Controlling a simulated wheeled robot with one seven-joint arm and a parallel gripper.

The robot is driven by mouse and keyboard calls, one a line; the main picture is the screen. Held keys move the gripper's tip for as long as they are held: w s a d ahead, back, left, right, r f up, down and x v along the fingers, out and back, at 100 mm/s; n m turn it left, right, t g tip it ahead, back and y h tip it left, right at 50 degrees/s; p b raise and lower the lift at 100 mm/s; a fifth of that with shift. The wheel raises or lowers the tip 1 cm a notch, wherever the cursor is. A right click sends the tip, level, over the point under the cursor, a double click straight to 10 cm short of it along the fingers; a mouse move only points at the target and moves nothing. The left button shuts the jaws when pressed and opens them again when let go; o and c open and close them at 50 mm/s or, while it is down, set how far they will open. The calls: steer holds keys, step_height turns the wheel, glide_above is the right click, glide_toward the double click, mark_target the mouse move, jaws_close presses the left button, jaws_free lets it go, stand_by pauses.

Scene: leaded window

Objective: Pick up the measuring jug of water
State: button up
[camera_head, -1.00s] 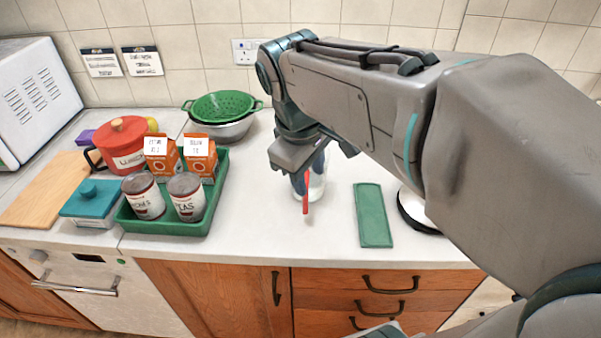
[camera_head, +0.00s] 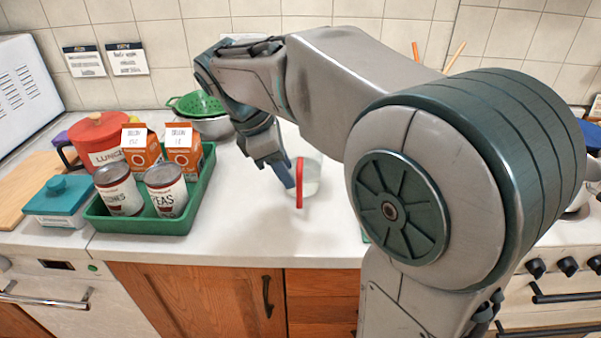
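The measuring jug (camera_head: 312,176) is clear with a red handle and stands upright on the worktop (camera_head: 240,215) near the middle of the view. Its handle faces the front edge. My gripper (camera_head: 284,176) is low over the worktop, just left of the jug, with a blue finger close to the red handle. I cannot tell whether it touches the jug. The far side of the gripper and the gap between its fingers are hidden. The water inside is hard to make out.
A green tray (camera_head: 140,224) with cans (camera_head: 166,191) and cartons (camera_head: 183,150) stands left of the jug. A green colander (camera_head: 199,104) in a metal bowl is behind. My arm covers the right side. The worktop in front of the jug is clear.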

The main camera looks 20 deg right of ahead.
mark_target(297, 188)
steer(key=shift+b+x, duration=0.5)
steer(key=shift+x, duration=2.7)
steer(key=shift+r, duration=0.1)
jaws_close()
